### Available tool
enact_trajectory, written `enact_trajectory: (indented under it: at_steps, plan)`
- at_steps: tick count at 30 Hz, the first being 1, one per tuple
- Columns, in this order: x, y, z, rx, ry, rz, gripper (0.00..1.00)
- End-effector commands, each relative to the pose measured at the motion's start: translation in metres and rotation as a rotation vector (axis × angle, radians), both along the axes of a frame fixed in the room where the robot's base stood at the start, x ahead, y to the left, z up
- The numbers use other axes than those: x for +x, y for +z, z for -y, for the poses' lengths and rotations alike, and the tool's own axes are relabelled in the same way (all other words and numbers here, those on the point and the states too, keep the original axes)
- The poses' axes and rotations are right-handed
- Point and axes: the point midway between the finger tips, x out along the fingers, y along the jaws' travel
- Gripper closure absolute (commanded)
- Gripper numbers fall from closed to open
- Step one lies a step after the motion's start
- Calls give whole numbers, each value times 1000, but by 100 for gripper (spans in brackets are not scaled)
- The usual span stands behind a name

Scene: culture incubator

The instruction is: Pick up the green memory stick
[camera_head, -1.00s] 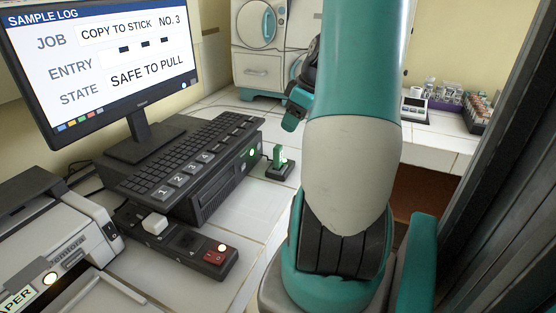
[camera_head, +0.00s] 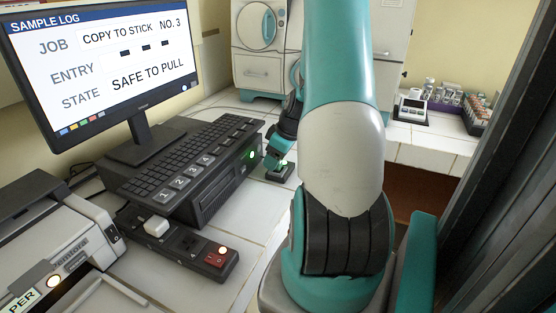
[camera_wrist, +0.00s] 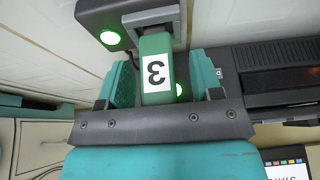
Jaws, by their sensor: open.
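The green memory stick (camera_wrist: 155,45), marked 3 on a white label, stands in a small dark dock (camera_wrist: 118,12) with a lit green lamp. In the wrist view my gripper (camera_wrist: 158,82) is open, with one teal finger on each side of the stick. In the head view my gripper (camera_head: 276,160) is at the dock (camera_head: 281,174) and hides most of the stick. The monitor (camera_head: 105,70) reads "COPY TO STICK NO. 3" and "SAFE TO PULL".
A black computer with a keyboard (camera_head: 190,160) stands left of the dock. A switch strip (camera_head: 185,243) with a lit red switch lies in front. A white incubator (camera_head: 262,70) stands behind. Vial racks (camera_head: 480,112) are at the far right. White tiles in front of the dock are clear.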

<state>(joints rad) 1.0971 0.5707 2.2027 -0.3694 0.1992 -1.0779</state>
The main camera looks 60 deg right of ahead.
Motion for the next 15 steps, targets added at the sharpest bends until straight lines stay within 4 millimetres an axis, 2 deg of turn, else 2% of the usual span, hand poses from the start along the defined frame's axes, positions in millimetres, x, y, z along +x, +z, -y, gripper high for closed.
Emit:
enact_trajectory:
  at_steps: [4,9,11,15]
  plan:
    - [0,0,0,-1,0,0,43]
    - [0,0,0,-1,0,0,82]
    - [0,1,0,-1,0,0,93]
    - [0,1,0,-1,0,0,93]
